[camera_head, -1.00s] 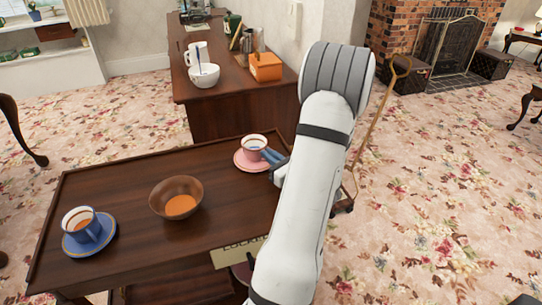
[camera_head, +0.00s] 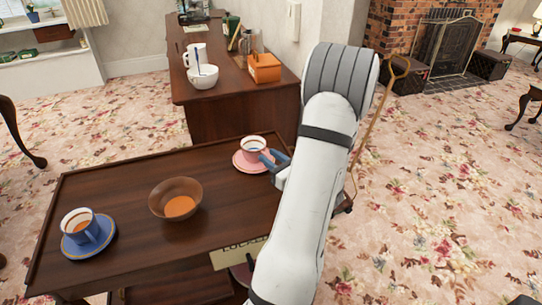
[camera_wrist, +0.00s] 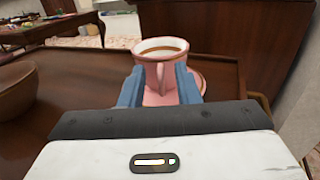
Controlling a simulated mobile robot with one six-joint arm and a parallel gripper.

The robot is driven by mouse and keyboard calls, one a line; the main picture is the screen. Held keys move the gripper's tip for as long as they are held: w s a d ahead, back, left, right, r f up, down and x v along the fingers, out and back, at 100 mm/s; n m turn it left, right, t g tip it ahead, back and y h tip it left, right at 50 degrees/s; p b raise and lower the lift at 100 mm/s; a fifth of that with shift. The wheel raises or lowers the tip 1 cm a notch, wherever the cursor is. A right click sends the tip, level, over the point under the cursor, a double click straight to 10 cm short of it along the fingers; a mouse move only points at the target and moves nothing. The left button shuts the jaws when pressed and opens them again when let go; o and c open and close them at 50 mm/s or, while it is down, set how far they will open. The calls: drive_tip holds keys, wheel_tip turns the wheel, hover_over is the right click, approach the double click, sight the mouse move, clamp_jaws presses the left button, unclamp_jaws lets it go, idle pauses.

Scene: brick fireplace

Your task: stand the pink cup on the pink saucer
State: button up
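The pink cup (camera_head: 254,144) stands upright on the pink saucer (camera_head: 240,165), near the far right corner of the dark wooden trolley top. In the wrist view the cup (camera_wrist: 160,50) shows a brown drink inside, and its handle faces me. My gripper (camera_head: 268,158) is just right of the cup. In the wrist view the blue fingers of my gripper (camera_wrist: 161,75) are apart, one at each side of the handle, close to the cup. Contact cannot be made out. The saucer (camera_wrist: 202,82) is mostly hidden there.
A brown bowl (camera_head: 176,199) stands mid-trolley. A blue cup (camera_head: 78,226) on a blue saucer (camera_head: 70,250) is at the left. A wooden cabinet (camera_head: 235,118) holding a white bowl, mugs and an orange box stands just behind the trolley.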

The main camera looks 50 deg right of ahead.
drive_tip(key=s, duration=0.7)
drive_tip(key=s+a, duration=0.1)
drive_tip(key=s, duration=0.3)
drive_tip(key=shift+a, duration=0.1)
